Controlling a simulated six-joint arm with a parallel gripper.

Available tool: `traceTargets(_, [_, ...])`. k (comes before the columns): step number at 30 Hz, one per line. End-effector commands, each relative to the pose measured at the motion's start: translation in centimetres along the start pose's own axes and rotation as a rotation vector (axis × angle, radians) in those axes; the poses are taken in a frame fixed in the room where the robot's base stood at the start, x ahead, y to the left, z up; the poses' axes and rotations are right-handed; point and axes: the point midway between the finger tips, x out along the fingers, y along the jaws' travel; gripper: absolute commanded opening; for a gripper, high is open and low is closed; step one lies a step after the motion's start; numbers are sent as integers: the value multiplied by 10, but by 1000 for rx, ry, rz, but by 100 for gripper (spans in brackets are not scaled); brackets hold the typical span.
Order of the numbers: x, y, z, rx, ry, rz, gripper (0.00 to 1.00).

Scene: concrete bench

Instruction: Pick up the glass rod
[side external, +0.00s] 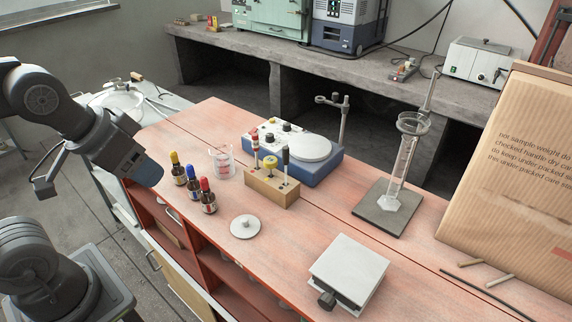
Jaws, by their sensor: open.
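I cannot make out for certain which thing is the glass rod. A long thin dark rod (487,293) lies on the red bench top at the lower right, in front of a cardboard box. Two short pale sticks (500,280) lie close beside it, nearer the box. My gripper (147,174) hangs at the left, above the bench's left edge and left of the small bottles. It is far from the rod and sticks, across the bench. I see it from outside, its fingers are hard to make out, and it holds nothing visible.
Small dropper bottles (193,186), a glass beaker (222,163) and a wooden tool block (271,187) stand nearest my gripper. Behind is a blue-and-white stirrer (303,148). A glass cylinder (404,160) stands on a dark plate. The cardboard box (520,170) blocks the right. A square platform (348,270) is in front.

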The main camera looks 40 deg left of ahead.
Motion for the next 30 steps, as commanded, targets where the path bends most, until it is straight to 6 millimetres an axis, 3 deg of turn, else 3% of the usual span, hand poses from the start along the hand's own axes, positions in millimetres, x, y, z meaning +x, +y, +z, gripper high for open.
traceTargets(4, [0, 0, 0, 0, 0, 0, 46])
traceTargets(11, [0, 0, -1, -3, -1, 0, 46])
traceTargets(14, [-2, 1, -10, -38, -16, 2, 46])
traceTargets(17, [-6, 4, -34, -129, -52, 4, 46])
traceTargets(23, [-2, 16, -104, -428, -169, -19, 46])
traceTargets(30, [33, 38, -182, -796, -301, -107, 46])
